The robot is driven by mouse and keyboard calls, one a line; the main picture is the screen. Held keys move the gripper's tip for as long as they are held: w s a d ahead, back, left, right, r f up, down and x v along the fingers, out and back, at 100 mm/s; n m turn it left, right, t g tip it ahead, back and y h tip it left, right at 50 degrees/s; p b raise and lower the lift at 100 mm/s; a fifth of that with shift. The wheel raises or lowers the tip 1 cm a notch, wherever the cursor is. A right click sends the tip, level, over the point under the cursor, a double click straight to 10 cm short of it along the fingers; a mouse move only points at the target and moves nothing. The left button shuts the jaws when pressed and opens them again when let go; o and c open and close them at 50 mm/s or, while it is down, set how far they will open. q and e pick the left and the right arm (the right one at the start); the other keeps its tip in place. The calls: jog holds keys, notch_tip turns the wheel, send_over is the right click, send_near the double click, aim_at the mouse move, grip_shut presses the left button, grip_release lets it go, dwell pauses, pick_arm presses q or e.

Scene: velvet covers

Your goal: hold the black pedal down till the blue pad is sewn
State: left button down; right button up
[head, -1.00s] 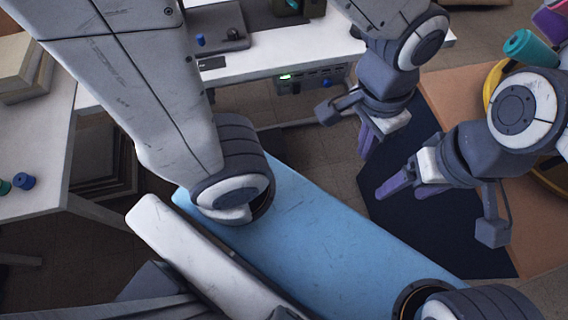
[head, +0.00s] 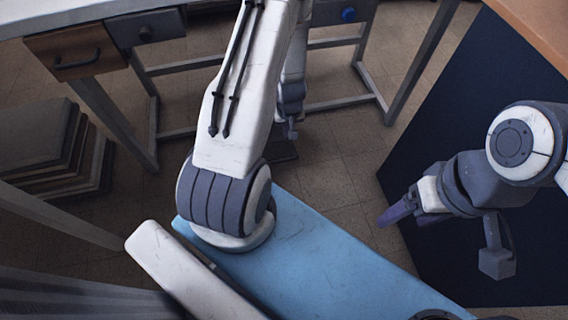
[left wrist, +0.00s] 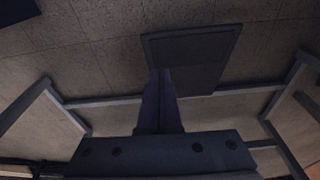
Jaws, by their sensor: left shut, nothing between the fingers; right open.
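The black pedal (left wrist: 195,52) is a flat dark plate on the tiled floor in the left wrist view. In the head view, a dark edge of it (head: 284,152) shows low beneath my left arm, mostly hidden. My left gripper (left wrist: 160,73) is shut and empty, its purple fingers pointing down at the pedal and overlapping its near left part. I cannot tell whether they touch it. In the head view, the left gripper (head: 291,133) is small and partly hidden. My right gripper (head: 390,216) is open and empty at the right. The blue pad is not in view.
Stacked boards (head: 45,150) stand at the left. A dark panel (head: 490,85) fills the right.

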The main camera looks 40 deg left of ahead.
aim_at(284, 158)
pick_arm(q)
jog(key=shift+s+a+f, duration=0.3)
jog(key=shift+a+f, duration=0.2)
jog(key=shift+f, duration=0.35)
pick_arm(e)
jog(key=shift+f, duration=0.35)
pick_arm(q)
jog(key=f+b, duration=0.3)
jog(key=f, duration=0.1)
jog(key=f+b, duration=0.3)
jog(key=f, duration=0.1)
jog(key=f+b, duration=0.2)
jog(key=f, duration=0.3)
jog(key=shift+w+a+b, duration=0.25)
jog(key=shift+a+b, duration=0.05)
jog(key=shift+b, duration=0.1)
jog(key=shift+s+d+f+b, duration=0.1)
jog(key=shift+d+f+b, duration=0.05)
jog(key=shift+f+b, duration=0.2)
pick_arm(e)
notch_tip(284, 158, down, 9)
jog(key=shift+f, duration=0.2)
